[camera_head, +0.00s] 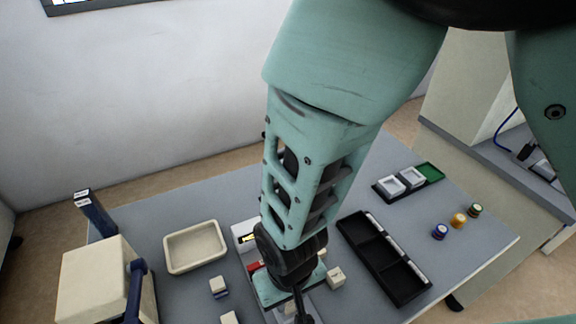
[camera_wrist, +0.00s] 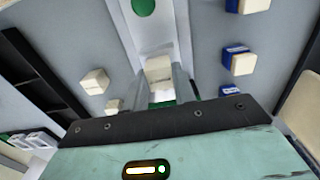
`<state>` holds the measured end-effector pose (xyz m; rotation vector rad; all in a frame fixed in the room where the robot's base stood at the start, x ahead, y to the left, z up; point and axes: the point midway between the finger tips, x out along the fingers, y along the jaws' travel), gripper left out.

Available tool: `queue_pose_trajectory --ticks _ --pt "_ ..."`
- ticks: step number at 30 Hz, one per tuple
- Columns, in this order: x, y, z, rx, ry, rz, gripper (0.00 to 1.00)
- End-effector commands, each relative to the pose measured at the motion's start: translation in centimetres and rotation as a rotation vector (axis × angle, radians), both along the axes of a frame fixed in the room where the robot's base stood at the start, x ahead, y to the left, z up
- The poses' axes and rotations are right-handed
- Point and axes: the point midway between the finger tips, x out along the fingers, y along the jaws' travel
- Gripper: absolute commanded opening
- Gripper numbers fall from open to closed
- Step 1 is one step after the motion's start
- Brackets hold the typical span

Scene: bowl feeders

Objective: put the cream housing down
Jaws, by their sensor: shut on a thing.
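In the wrist view my gripper (camera_wrist: 160,84) is shut on a cream housing (camera_wrist: 158,68), which sits between the two fingertips. The held housing is over a pale strip (camera_wrist: 155,32) with a green round spot (camera_wrist: 143,7). I cannot tell whether it touches the strip. A bit of green shows below the housing between the fingers. In the head view my gripper (camera_head: 301,303) points down at the table's near middle, and my arm hides most of what it holds.
Loose cream blocks (camera_wrist: 95,82) lie left of the strip in the wrist view; cream-and-blue blocks (camera_wrist: 240,60) lie right. In the head view a cream tray (camera_head: 195,247) stands left, a black compartment tray (camera_head: 383,258) right, and several small cylinders (camera_head: 458,220) farther right.

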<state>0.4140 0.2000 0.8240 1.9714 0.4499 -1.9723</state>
Motion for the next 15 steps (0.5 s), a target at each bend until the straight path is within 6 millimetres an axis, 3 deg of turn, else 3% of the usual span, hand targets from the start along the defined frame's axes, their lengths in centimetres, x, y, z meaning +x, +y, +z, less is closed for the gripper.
queue_pose_trajectory --ticks 4,15 --pt "0.0 0.0 -1.8 0.0 0.001 0.0 0.01" --pt "0.0 0.0 -2.2 0.001 0.0 0.0 0.01"
